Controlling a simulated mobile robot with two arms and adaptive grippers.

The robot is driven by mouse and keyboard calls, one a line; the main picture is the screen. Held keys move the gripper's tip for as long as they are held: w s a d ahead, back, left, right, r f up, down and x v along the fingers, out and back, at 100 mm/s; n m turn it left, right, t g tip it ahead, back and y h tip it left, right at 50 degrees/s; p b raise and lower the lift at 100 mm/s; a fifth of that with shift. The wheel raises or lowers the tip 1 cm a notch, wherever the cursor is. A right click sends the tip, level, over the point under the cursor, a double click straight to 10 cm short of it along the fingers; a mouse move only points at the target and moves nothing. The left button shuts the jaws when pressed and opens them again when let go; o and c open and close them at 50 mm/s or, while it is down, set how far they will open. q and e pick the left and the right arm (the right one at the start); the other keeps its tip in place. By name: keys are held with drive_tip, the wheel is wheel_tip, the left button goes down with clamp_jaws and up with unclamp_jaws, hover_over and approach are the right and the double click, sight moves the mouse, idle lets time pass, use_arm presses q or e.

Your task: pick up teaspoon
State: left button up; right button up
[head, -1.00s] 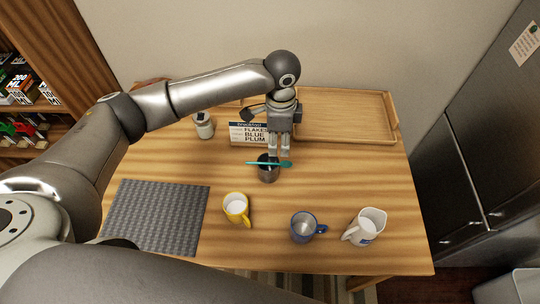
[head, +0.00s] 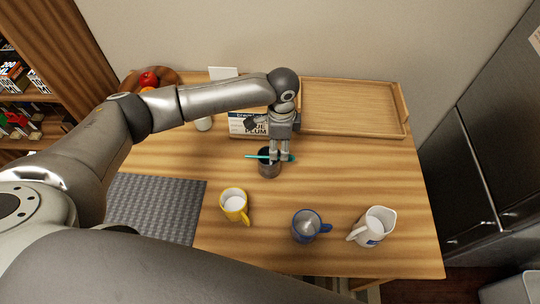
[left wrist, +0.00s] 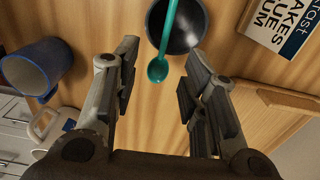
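The teal teaspoon (head: 256,157) lies across the rim of a dark round cup (head: 269,170) in the middle of the table. In the left wrist view the teaspoon (left wrist: 160,66) rests over the dark cup (left wrist: 190,30), its bowl end between my fingers. My left gripper (head: 280,158) points down at the teaspoon in the head view. In the left wrist view its two fingers (left wrist: 163,68) stand wide apart, with a gap on each side of the spoon. My right gripper is not in view.
A yellow mug (head: 234,205), a blue mug (head: 306,226) and a white pitcher (head: 374,227) stand nearer the front edge. A wooden tray (head: 350,105) and a printed box (head: 240,125) are behind. A grey woven mat (head: 155,208) lies at left.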

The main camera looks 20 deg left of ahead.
use_arm(q)
drive_tip(key=f, duration=0.1)
drive_tip(key=a+f+p, duration=0.1)
drive_tip(key=f, duration=0.1)
drive_tip(key=shift+f, duration=1)
clamp_jaws()
